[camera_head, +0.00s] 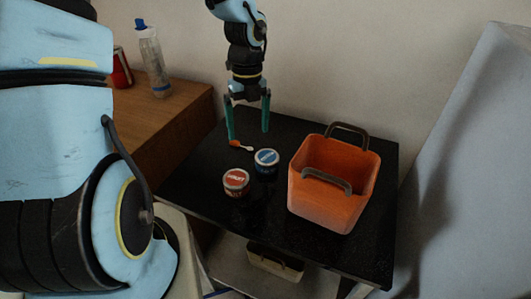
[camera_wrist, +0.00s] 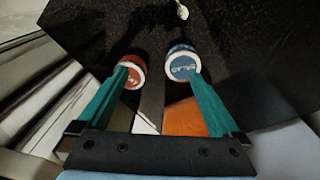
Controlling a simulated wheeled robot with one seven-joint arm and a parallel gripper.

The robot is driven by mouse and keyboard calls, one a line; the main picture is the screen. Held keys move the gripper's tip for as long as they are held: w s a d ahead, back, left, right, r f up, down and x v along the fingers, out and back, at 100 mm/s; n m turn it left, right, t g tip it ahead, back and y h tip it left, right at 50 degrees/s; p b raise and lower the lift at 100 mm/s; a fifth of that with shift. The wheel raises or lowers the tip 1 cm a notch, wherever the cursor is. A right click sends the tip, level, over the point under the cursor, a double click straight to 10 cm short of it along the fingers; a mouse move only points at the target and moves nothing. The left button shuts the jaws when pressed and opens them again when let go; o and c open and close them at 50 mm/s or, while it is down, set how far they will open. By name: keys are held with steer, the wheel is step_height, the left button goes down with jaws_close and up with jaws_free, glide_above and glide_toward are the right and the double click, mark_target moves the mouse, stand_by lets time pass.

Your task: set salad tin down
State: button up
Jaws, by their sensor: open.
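A blue-labelled tin (camera_head: 266,162) stands upright on the black table (camera_head: 200,178). In the wrist view the blue tin (camera_wrist: 182,66) carries small white lettering that seems to read "SALAD". A red-labelled tin (camera_head: 236,183) stands just to its left and nearer the front; it also shows in the wrist view (camera_wrist: 133,66). My gripper (camera_head: 248,122) is open, pointing down, with its green fingers apart and nothing between them. It hangs above the table behind both tins. In the wrist view the fingertips (camera_wrist: 158,78) overlap the tins in the picture, but the head view shows them apart.
An orange basket (camera_head: 325,205) with dark handles stands right of the tins. A small spoon-like thing (camera_head: 240,146), orange and white, lies behind them. A wooden surface at the left holds a clear bottle (camera_head: 154,65) and a red can (camera_head: 122,70). The table's front left is clear.

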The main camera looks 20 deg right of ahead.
steer(key=d+m, duration=0.4)
steer(key=m+p, duration=0.1)
steer(key=m, duration=0.1)
glide_above(267, 156)
steer(key=f, duration=0.2)
steer(key=w+f, duration=0.1)
steer(key=f, duration=0.1)
steer(key=shift+d, duration=0.25)
steer(key=shift+n, duration=0.3)
steer(key=shift+s+a+f+p, duration=0.1)
steer(key=shift+s+f+p, duration=0.2)
steer(key=shift+f, duration=0.7)
steer(key=shift+s+a+f+p, duration=0.1)
steer(key=shift+f+p, duration=0.3)
steer(key=shift+f, duration=0.65)
steer(key=shift+s+a+f+p, duration=0.15)
steer(key=shift+f+p, duration=0.2)
steer(key=shift+f, duration=0.65)
steer(key=shift+d, duration=0.1)
steer(key=shift+r, duration=0.1)
steer(key=c, duration=1.5)
